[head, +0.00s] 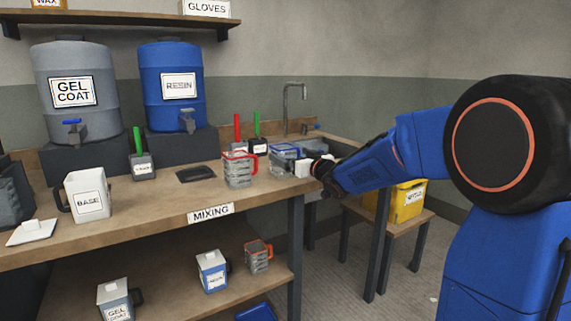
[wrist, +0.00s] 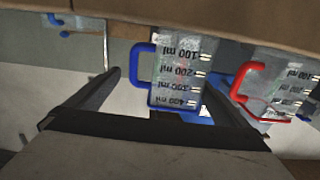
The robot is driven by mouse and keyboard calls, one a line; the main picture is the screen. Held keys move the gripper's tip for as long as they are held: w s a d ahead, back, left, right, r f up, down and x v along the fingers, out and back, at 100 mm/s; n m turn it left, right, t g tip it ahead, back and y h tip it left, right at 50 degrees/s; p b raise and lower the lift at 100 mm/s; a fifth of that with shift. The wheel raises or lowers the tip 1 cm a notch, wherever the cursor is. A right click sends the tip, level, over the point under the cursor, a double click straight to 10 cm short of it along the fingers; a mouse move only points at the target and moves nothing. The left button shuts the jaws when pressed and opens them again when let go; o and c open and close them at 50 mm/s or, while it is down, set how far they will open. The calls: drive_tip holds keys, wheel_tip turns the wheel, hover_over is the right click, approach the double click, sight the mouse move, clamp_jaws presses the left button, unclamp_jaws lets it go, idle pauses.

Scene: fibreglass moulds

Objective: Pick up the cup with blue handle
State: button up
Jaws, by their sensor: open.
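The clear measuring cup with a blue handle and rim (head: 284,158) stands at the right end of the mixing bench. In the wrist view the cup (wrist: 178,82) appears upside down, with its blue handle at its left and its millilitre marks facing me. My gripper (wrist: 162,80) is open, its two dark fingers reaching toward the cup with the handle side between them in the picture. I cannot tell whether either finger touches it. In the head view my gripper (head: 318,168) is just right of the cup, partly hidden by my arm.
A clear cup with red handle (head: 240,170) stands close beside it, also in the wrist view (wrist: 285,95). Behind are dark pots with red and green-handled tools (head: 258,146). A sink tap (head: 287,105) rises at the back. A white BASE jug (head: 88,196) stands far left.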

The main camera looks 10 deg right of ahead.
drive_tip(key=shift+a+x, duration=0.2)
drive_tip(key=shift+x, duration=3)
drive_tip(key=shift+s+r, duration=0.1)
drive_tip(key=shift+r, duration=0.05)
drive_tip(key=c, duration=0.9)
